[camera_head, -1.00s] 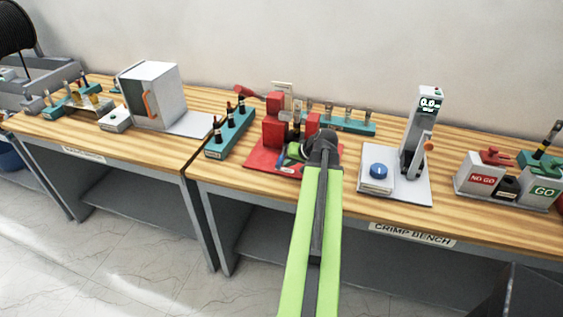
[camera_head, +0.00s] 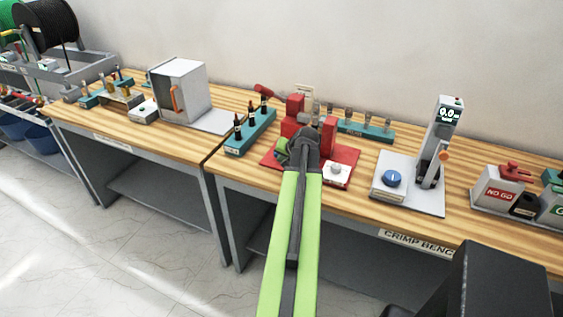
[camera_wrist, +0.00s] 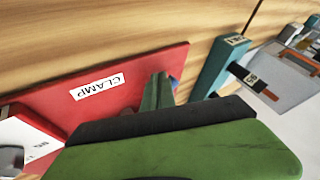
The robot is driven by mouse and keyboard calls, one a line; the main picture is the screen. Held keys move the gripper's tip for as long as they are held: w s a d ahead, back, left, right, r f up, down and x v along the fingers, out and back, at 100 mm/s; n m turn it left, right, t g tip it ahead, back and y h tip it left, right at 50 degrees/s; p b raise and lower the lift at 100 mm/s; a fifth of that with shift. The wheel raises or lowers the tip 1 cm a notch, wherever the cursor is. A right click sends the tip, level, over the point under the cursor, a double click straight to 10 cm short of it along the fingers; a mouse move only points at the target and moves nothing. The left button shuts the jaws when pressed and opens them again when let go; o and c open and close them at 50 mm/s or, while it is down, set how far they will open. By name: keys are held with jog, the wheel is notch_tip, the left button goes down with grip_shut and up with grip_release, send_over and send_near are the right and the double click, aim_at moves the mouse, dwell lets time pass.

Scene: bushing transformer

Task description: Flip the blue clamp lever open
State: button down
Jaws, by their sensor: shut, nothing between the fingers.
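The red clamp fixture (camera_head: 347,155), with upright red blocks, stands on the middle bench. Its red base, labelled CLAMP, fills the left of the wrist view (camera_wrist: 60,95). My gripper (camera_head: 282,152) is over the left front part of this base, shut and empty. In the wrist view my narrow green fingers (camera_wrist: 157,92) point at the base's edge. A small blue patch (camera_wrist: 177,78) shows just beside the fingertips; it may be part of the blue lever, but most of it is hidden. I cannot tell if the fingers touch it. My arm hides part of the fixture in the head view.
A small white box with a knob (camera_head: 336,174) sits on the base's front right. A teal rack of dark bushings (camera_head: 250,132) is close on the left. A pull tester with a blue knob (camera_head: 393,179) stands right. Bare wood lies between them.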

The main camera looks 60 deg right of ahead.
jog(key=shift+w+d+r, duration=0.15)
jog(key=shift+w+d, duration=0.1)
jog(key=shift+d, duration=0.05)
dwell(0.4)
jog(key=shift+a+r+p, duration=0.25)
jog(key=shift+r+p, duration=0.1)
jog(key=shift+p, duration=0.1)
jog(key=s+a+r+p, duration=0.1)
jog(key=a+r+p, duration=0.5)
jog(key=p, duration=0.1)
jog(key=shift+s+a+r, duration=0.15)
jog(key=shift+s+r, duration=0.1)
jog(key=shift+r, duration=0.1)
